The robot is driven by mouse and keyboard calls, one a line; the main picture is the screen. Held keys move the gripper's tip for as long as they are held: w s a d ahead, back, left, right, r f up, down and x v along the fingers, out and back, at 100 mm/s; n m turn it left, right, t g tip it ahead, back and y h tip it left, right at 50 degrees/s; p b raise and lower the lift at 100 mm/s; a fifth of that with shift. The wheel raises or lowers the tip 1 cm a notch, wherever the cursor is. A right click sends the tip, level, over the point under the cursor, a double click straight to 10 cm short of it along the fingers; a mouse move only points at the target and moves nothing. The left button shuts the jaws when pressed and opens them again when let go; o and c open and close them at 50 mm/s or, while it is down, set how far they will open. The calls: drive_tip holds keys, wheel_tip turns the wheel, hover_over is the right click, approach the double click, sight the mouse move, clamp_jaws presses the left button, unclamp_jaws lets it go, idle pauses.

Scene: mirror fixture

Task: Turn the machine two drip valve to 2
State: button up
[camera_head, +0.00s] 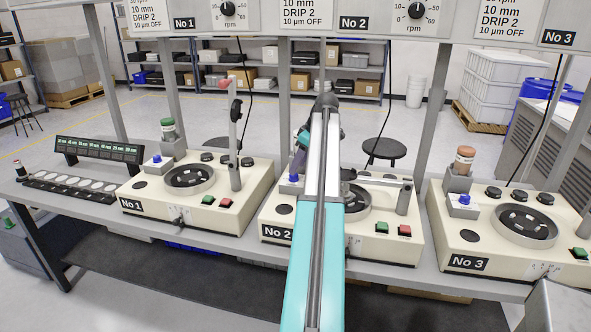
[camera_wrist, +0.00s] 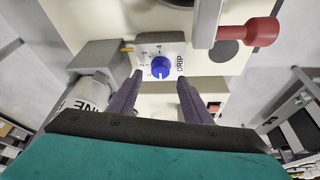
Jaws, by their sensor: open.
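The machine two drip valve is a blue knob (camera_wrist: 161,67) on a pale plate marked DRIP, with small numbers round its left side. A pale mark shows near the knob's lower edge, but I cannot read its setting surely. In the head view the knob (camera_head: 293,178) sits at the left of machine No 2 (camera_head: 385,246), close to my gripper (camera_head: 298,158). In the wrist view my gripper (camera_wrist: 160,83) is open, its purple fingers at the lower left and lower right of the knob, apart from it. My arm hides part of machine No 2.
A grey block and labelled bottle (camera_wrist: 88,94) stand left of the knob in the wrist view. A red handle (camera_wrist: 262,32) on a grey bar is at upper right. Machines No 1 (camera_head: 190,195) and No 3 (camera_head: 500,235) flank machine No 2 on the bench.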

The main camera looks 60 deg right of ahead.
sight(294, 177)
drive_tip(key=shift+x, duration=1.95)
